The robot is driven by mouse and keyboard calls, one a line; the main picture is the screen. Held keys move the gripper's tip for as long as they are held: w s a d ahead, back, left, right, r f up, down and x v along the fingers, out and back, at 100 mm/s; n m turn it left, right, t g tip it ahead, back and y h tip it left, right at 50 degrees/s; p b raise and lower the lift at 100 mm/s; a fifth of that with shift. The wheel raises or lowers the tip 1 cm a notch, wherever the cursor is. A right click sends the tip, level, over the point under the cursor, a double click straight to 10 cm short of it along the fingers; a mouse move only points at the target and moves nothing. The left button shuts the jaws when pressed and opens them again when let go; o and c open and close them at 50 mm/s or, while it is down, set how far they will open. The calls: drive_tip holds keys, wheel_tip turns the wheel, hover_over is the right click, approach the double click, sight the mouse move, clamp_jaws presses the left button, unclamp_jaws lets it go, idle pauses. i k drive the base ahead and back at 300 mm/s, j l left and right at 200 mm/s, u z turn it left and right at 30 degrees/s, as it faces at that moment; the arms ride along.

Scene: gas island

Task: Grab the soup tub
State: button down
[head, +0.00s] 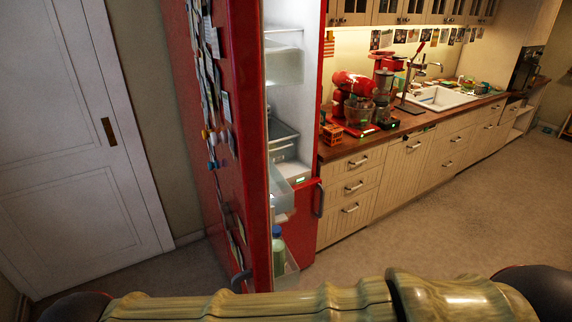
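I cannot make out a soup tub in the head view. The red fridge (232,120) stands with its door open, and part of its lit white inside shows. A clear shelf or drawer (285,67) shows high inside, and another clear drawer (283,139) sits lower. A pale green bottle with a blue cap (278,249) stands in the lowest door bin. The open door hides much of the inside. My gripper is not in view.
A wooden counter (343,150) runs right from the fridge, bearing a red stand mixer (352,84) and a sink (438,98). A white door (75,140) is at left. The floor (440,215) before the cabinets is clear.

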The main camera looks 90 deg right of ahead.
sight(332, 133)
drive_tip(key=z, duration=2.45)
drive_tip(key=i+l+z, duration=0.15)
drive_tip(key=i+l, duration=0.2)
drive_tip(key=l, duration=0.3)
drive_tip(key=i+l+z, duration=0.15)
drive_tip(key=i+l, duration=0.25)
drive_tip(key=l, duration=0.25)
drive_tip(key=i+l+z, duration=0.15)
drive_tip(key=i+l, duration=0.3)
drive_tip(key=i+l+z, duration=0.45)
drive_tip(key=i, duration=0.3)
drive_tip(key=i+z, duration=0.2)
drive_tip(key=i, duration=0.15)
